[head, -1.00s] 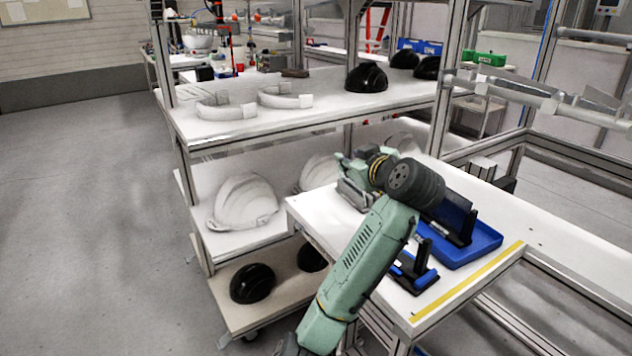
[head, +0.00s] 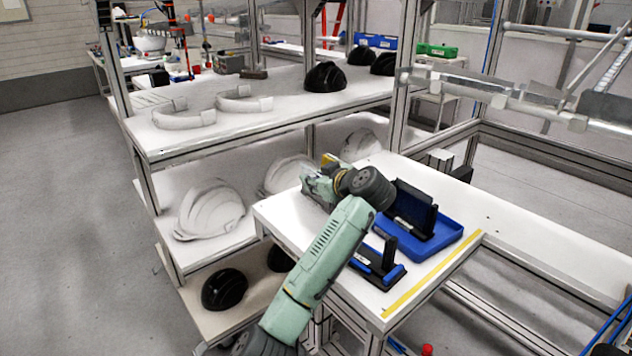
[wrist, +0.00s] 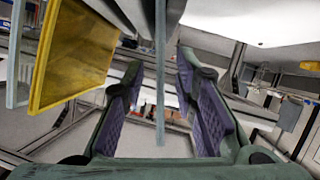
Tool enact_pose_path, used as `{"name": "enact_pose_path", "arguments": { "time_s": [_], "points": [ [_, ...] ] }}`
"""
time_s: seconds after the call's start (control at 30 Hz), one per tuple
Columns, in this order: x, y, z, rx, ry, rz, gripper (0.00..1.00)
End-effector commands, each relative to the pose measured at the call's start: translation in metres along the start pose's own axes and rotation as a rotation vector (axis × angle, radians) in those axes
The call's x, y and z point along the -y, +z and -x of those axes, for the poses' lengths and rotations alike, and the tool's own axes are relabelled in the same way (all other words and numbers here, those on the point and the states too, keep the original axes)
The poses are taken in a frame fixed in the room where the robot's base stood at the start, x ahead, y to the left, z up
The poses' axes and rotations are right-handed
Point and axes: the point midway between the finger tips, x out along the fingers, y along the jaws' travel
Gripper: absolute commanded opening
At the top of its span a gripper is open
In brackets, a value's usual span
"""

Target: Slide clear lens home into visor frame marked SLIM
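My gripper (wrist: 165,105) has its two purple-padded fingers apart in the wrist view. A thin, pale, see-through pane (wrist: 161,75), seen edge-on, hangs between them with a gap on either side. A yellow pane (wrist: 75,55) stands to its left, and another clear pane (wrist: 16,55) is at the far left edge. In the head view my wrist is over the far left part of the white table; the fingers are hidden. Two black upright frames stand on the table: one (head: 412,207) in a blue tray, one (head: 380,262) on a blue-edged base nearer. No SLIM marking is legible.
The blue tray (head: 440,246) lies right of my arm on the white table (head: 480,215). Yellow tape (head: 430,275) runs along the front edge. A shelf rack (head: 190,150) on the left holds white and black helmet shells. The table's right side is clear.

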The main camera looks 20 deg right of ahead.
Motion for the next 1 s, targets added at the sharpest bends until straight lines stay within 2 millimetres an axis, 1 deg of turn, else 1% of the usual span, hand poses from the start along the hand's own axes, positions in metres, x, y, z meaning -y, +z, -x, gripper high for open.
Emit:
{"name": "enact_pose_path", "arguments": {
  "time_s": [0.1,0.33,0.73,1.0],
  "points": [
    [0.0002,-0.0005,-0.0085,0.0,0.0,0.0,0.27],
    [0.0002,0.0002,-0.0096,0.0,0.001,0.001,0.27],
    [0.0001,0.0,-0.0092,0.0,0.001,0.0,0.0],
    [0.0001,0.0,-0.0091,-0.001,0.001,0.0,0.0]
  ]
}}
